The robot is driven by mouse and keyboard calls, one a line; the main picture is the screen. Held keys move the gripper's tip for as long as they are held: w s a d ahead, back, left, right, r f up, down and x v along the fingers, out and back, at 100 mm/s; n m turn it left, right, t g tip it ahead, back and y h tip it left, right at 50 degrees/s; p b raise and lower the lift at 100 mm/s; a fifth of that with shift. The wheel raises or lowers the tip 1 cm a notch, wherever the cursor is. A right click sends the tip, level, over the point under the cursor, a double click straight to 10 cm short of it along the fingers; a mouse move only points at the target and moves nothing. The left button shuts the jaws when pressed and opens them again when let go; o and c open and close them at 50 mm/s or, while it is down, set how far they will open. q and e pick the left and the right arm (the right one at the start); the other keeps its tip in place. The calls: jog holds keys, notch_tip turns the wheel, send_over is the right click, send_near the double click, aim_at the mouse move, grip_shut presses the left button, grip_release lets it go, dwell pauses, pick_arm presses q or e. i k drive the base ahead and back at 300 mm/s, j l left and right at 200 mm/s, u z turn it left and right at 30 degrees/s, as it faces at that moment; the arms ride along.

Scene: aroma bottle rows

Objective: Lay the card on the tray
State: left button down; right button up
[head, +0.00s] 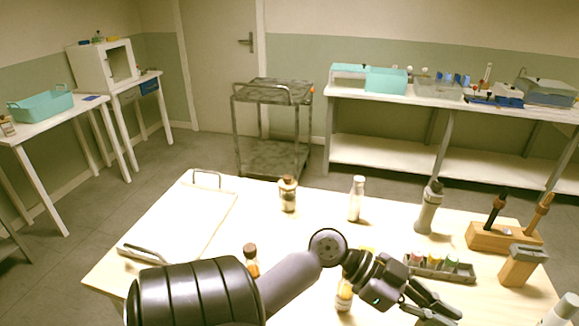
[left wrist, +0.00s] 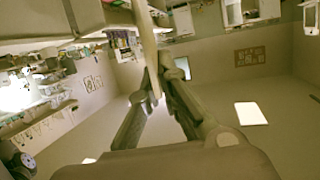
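The tray (head: 190,222) is a flat pale board with a raised handle at each end, at the left of the table; it looks empty. My left gripper (head: 440,312) is over the front right of the table, well right of the tray. In the left wrist view its fingers (left wrist: 157,85) close together on a thin pale strip, the card (left wrist: 147,40) seen nearly edge-on. The card cannot be made out in the head view. My right gripper is not in view.
A corked jar (head: 288,194), a clear bottle (head: 356,198) and a grey bottle (head: 429,207) stand along the back. A rack of small bottles (head: 440,266) and wooden tool holders (head: 505,237) are at the right. A small brown bottle (head: 251,259) stands right of the tray.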

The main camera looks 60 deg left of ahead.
aim_at(168, 240)
jog(key=j+u, duration=0.2)
jog(key=u, duration=2.15)
